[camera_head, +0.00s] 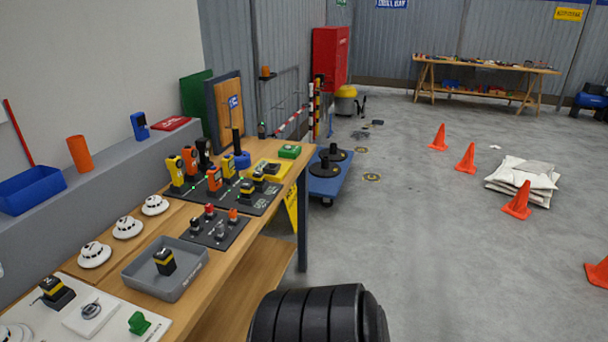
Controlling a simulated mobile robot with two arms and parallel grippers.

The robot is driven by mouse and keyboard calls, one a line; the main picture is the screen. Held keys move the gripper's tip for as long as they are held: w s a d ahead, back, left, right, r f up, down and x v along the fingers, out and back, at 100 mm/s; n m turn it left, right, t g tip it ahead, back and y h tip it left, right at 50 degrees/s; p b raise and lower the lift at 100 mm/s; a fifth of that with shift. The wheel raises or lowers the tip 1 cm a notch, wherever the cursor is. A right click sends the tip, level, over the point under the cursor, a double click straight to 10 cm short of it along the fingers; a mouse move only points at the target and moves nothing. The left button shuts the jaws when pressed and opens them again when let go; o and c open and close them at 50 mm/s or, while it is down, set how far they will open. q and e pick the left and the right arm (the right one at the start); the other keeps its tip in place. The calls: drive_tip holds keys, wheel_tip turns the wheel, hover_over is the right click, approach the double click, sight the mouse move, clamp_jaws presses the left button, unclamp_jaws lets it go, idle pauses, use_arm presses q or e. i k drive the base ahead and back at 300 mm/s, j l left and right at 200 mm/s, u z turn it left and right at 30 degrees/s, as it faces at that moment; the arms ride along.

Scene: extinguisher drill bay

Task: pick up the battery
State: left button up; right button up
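Several black blocks with yellow bands look like batteries. One battery (165,262) stands alone in a grey open tray (138,281) near the front of the wooden bench (232,262). Another black and yellow block (56,293) sits on a white board (130,316) at the lower left. More such blocks (247,192) stand at the dark charging board (262,207) farther back. Which one the task means, I cannot tell. Neither of my grippers is in view.
White round detectors (127,227) line the bench's left side. A dark board (217,232) with small knobs lies behind the tray. Yellow and orange handsets (214,179) stand farther back. A blue trolley (327,180) is beyond the bench. Open floor with orange cones (466,158) lies right.

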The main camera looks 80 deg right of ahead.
sight(247, 189)
drive_tip(key=z, duration=2.15)
drive_tip(key=i+z, duration=0.25)
drive_tip(key=k+l, duration=0.05)
drive_tip(key=k, duration=0.05)
